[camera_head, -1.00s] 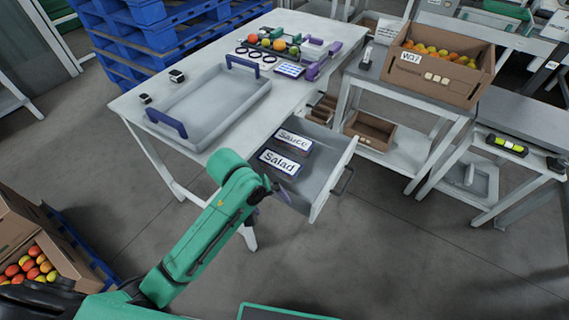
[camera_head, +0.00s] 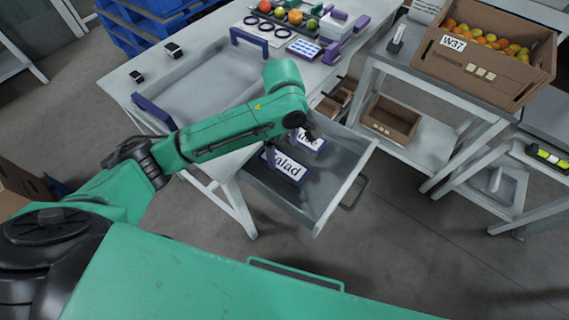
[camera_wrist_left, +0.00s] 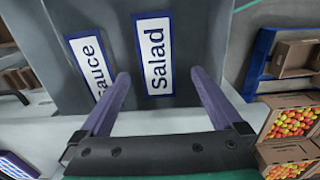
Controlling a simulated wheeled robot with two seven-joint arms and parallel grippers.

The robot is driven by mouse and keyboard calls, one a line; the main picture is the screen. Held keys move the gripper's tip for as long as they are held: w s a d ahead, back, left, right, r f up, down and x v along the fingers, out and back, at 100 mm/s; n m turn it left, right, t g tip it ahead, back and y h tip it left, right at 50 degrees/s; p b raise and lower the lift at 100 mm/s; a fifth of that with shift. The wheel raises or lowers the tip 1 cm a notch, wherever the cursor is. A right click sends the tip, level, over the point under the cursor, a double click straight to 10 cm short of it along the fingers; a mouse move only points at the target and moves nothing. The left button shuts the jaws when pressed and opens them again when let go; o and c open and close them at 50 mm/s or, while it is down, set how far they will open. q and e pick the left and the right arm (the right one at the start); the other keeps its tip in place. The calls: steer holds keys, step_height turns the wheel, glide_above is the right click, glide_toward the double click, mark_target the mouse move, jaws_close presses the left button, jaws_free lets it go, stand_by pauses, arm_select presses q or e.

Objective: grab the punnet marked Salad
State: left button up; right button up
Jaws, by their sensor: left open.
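The punnet marked Salad (camera_head: 287,166) lies in the open drawer (camera_head: 345,172), its white label edged in blue. The punnet marked Sauce (camera_head: 314,141) lies beside it, farther back, partly hidden by my left gripper (camera_head: 299,136). In the left wrist view, the Salad punnet (camera_wrist_left: 154,55) shows just beyond and between the fingertips, slightly left of the middle. The Sauce punnet (camera_wrist_left: 88,66) is to its left, past the left finger. My left gripper (camera_wrist_left: 160,76) is open and empty, above the drawer; nothing is between its fingers. My right gripper is not in view.
A grey tray (camera_head: 212,88) with blue handles lies on the white table (camera_head: 118,84) above the drawer. Fruit (camera_head: 295,16) and a purple-handled device (camera_head: 333,50) are at the back. A crate marked W37 (camera_head: 490,68) stands on the bench to the right.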

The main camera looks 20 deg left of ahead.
mark_target(283, 163)
arm_select(q)
steer(key=f, duration=0.3)
steer(key=shift+w+f, duration=0.2)
steer(key=shift+f, duration=0.2)
step_height(283, 163, down, 6)
steer(key=shift+w+r+b, duration=0.15)
steer(key=shift+r+b, duration=0.05)
steer(key=shift+b, duration=0.55)
steer(key=shift+r, duration=0.1)
steer(key=c, duration=1.4)
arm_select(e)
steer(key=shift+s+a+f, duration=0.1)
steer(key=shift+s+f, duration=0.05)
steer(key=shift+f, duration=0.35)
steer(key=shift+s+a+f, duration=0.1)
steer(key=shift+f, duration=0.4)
